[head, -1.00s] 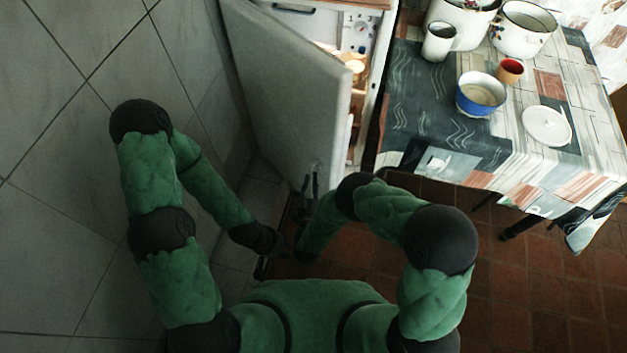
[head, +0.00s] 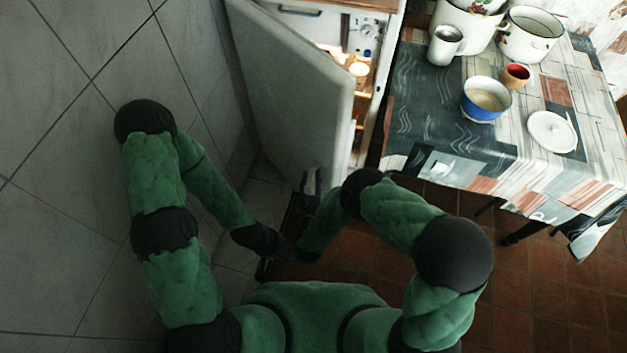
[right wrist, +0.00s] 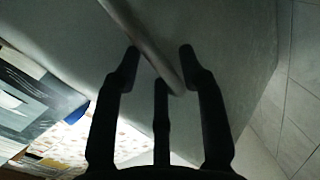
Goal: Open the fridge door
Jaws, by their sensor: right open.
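The fridge door (head: 290,90), a pale grey panel, stands ajar in the head view, with the lit inside of the fridge (head: 362,50) showing to its right. My right gripper (head: 312,182) is at the door's near lower end. In the right wrist view, my right gripper (right wrist: 160,62) is open, and a grey bar-like handle (right wrist: 150,42) on the door face runs slantwise between its fingers. I cannot tell whether the fingers touch it. My left gripper (head: 264,270) hangs low, apart from the door; it is dark and its jaws are unclear.
A table (head: 480,160) with a patterned cloth stands right of the fridge. A tiled wall (head: 60,200) is close on the left.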

